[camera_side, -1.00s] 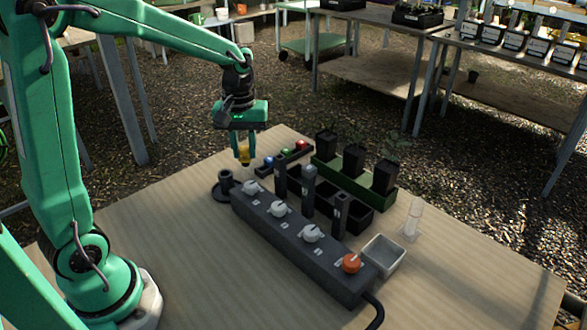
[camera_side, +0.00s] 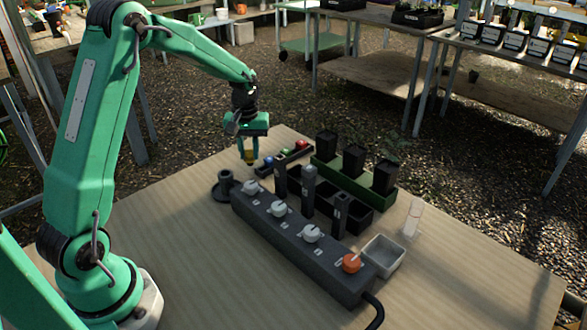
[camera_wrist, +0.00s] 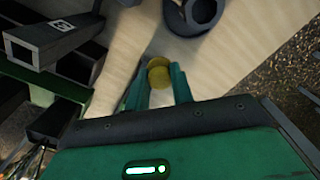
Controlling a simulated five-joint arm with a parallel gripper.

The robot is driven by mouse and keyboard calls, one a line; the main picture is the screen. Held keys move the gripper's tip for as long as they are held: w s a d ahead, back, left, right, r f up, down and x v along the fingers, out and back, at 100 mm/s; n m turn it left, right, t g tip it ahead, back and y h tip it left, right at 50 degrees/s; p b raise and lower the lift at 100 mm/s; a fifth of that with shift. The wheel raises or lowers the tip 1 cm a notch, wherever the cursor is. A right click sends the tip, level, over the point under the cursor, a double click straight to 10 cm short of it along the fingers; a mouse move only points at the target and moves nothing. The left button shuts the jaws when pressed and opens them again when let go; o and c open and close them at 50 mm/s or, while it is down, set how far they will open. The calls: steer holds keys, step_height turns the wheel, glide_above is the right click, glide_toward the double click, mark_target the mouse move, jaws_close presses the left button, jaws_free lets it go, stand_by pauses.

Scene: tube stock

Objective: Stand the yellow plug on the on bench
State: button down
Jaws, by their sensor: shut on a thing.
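My gripper (camera_side: 248,154) is shut on the yellow plug (camera_side: 249,157) over the far left part of the wooden bench (camera_side: 150,230). In the wrist view my gripper (camera_wrist: 158,82) has the yellow plug (camera_wrist: 158,74) between its two green fingers, its round yellow end showing. The plug looks upright and low, close to the bench top. I cannot tell whether its lower end touches the bench.
A black round holder (camera_side: 224,187) stands just in front. A rack with blue, green and red plugs (camera_side: 302,144) lies close on the right. A dark box with several knobs (camera_side: 300,250), a green tray of black pots (camera_side: 352,175) and a white tray (camera_side: 383,256) stand further right.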

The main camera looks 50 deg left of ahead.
mark_target(250, 164)
steer(key=shift+f, duration=0.45)
steer(key=shift+f, duration=2)
steer(key=shift+f, duration=0.5)
steer(key=c, duration=1.1)
jaws_free()
steer(key=shift+r, duration=3.85)
steer(key=shift+r, duration=0.1)
